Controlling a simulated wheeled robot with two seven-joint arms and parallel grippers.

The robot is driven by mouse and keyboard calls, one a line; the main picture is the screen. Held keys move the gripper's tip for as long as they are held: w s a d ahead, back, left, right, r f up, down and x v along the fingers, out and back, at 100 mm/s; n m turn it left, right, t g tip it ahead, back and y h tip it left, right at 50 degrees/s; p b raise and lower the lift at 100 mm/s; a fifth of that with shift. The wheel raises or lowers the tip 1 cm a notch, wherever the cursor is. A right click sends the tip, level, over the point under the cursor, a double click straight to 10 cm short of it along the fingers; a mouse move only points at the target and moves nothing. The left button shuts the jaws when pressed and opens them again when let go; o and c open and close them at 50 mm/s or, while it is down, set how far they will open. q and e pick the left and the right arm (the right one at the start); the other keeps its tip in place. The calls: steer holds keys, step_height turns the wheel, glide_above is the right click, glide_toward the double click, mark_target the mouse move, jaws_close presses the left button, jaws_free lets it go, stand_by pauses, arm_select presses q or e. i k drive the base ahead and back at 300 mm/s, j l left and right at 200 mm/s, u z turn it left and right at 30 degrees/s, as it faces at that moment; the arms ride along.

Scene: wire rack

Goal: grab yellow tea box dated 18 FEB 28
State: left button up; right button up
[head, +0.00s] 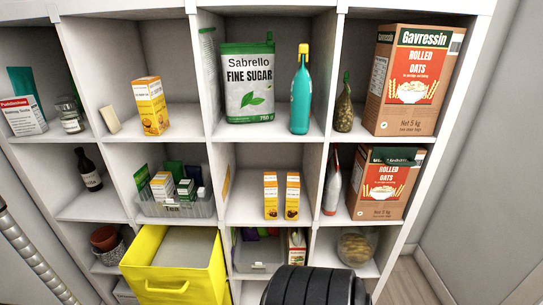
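A yellow and white box (150,106) stands in an upper compartment left of the sugar. Two slim yellow and white boxes, the left one (270,196) and the right one (292,196), stand side by side in the middle compartment below the sugar. A clear bin (196,208) labelled Tea holds several small green, white and yellow boxes in the compartment to their left. The dates are too small to read, so I cannot tell which box bears 18 FEB 28. Neither of my grippers is in view.
A yellow fabric drawer (165,284) juts out below the tea bin. Shelf dividers separate the compartments. Floor (408,282) shows at lower right.

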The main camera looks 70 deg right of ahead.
mark_target(293, 180)
steer(key=k+j+z, duration=0.1)
steer(key=z, duration=2.3)
